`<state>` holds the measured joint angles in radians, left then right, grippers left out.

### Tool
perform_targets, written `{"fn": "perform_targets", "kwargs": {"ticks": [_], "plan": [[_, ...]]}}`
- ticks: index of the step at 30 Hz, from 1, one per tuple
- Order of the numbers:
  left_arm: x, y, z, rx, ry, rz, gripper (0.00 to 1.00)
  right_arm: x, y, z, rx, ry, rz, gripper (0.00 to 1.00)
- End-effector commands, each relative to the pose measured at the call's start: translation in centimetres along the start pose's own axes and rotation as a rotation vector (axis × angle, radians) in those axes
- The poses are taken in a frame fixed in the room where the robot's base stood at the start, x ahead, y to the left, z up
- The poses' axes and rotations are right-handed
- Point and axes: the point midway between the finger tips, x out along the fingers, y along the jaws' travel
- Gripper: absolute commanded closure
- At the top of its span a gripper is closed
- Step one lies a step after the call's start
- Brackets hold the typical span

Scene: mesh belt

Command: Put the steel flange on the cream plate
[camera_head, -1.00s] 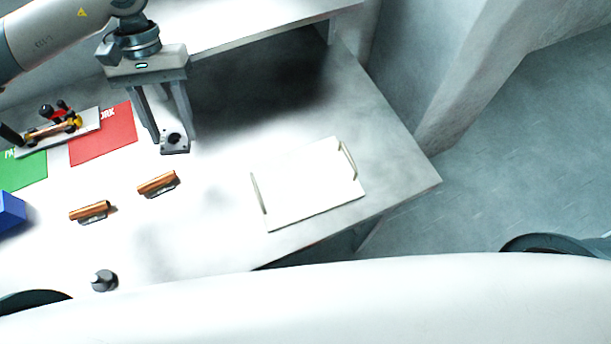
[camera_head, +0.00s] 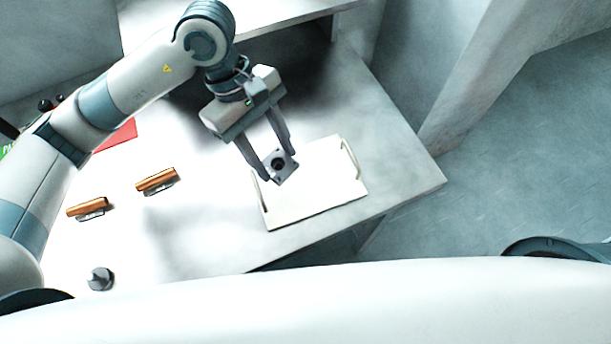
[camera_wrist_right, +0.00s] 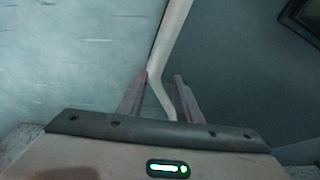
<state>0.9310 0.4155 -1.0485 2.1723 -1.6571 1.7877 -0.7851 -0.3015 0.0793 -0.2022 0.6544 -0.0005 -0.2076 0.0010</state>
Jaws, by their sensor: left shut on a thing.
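The steel flange (camera_head: 280,166) is a small grey square piece with a dark round hole. My left gripper (camera_head: 279,167) is shut on it and holds it over the upper left part of the cream plate; I cannot tell how high above. The cream plate (camera_head: 318,192) is a flat pale rectangle with a raised handle at its left and right ends, lying on the table. My right gripper (camera_wrist_right: 160,88) shows only in the right wrist view, with its fingers apart and nothing between them.
Two orange-brown handled pieces (camera_head: 156,181) (camera_head: 88,207) and a dark grey knob-like part (camera_head: 101,279) stand on the table (camera_head: 190,235) to the left. A red mat (camera_head: 120,137) is partly hidden behind my left arm. A raised shelf (camera_head: 270,18) runs along the back.

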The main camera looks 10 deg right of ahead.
Motion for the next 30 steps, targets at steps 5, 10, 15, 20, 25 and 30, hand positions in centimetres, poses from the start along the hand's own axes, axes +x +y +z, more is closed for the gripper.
{"fn": "perform_targets", "kwargs": {"ticks": [5,10,15,20,25,30], "plan": [[1.2,1.6,4.6,-0.200,-0.005,0.090,0.89,0.4,-0.2,-0.2,0.000,0.006,-0.002,0.69],[1.7,2.7,8.3,-0.393,-0.004,0.170,0.89,0.7,-0.4,-0.3,0.000,0.010,-0.004,0.69],[1.7,3.3,10.9,-0.543,-0.002,0.230,0.89,0.9,-0.4,-0.5,0.000,0.015,-0.004,0.69],[1.6,3.6,12.1,-0.621,0.000,0.259,0.89,0.9,-0.4,-0.8,0.000,0.022,-0.004,0.69],[1.6,3.7,12.3,-0.644,0.002,0.267,0.89,0.9,-0.4,-1.0,0.000,0.026,-0.004,0.69],[1.6,3.7,12.2,-0.643,0.002,0.267,0.89,0.9,-0.4,-1.0,0.000,0.026,-0.004,0.69]]}}
